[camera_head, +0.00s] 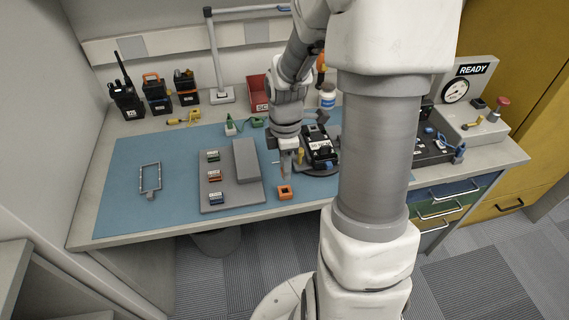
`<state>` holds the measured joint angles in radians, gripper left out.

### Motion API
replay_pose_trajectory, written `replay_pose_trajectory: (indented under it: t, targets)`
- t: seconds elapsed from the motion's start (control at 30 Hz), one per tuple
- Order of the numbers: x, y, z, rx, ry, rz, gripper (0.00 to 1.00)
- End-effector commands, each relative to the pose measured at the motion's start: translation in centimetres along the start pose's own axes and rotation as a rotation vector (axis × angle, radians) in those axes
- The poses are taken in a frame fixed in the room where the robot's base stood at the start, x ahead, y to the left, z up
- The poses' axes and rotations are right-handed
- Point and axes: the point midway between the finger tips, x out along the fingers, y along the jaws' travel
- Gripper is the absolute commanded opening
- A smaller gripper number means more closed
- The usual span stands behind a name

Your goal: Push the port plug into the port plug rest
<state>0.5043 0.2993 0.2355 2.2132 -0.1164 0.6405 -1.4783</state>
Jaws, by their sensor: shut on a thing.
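A small orange block (285,193) with a dark square opening lies near the front edge of the blue mat; it looks like the port plug rest. My gripper (286,172) points down just behind and above this block. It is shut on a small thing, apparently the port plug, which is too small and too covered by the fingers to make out. I cannot tell whether the held thing touches the block. A black radio (319,148) lies on a dark round stand just right of my gripper.
A grey tray (245,196) with several small connector blocks is left of my gripper. A metal frame (150,178) lies on the blue mat (115,205) farther left. A test box (468,118) with a READY sign stands at the right. My arm hides part of the bench.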

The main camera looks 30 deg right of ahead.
Motion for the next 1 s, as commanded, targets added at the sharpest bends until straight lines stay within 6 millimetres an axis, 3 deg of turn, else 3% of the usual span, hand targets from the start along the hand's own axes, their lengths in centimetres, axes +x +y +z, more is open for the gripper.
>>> replay_pose_trajectory:
  t: [0.6, 1.0]
  targets:
    - [3.7, 0.0, 0.0, 0.002, 0.000, 0.000, 0.00]
    - [3.9, 0.0, 0.0, 0.002, 0.000, 0.001, 0.00]
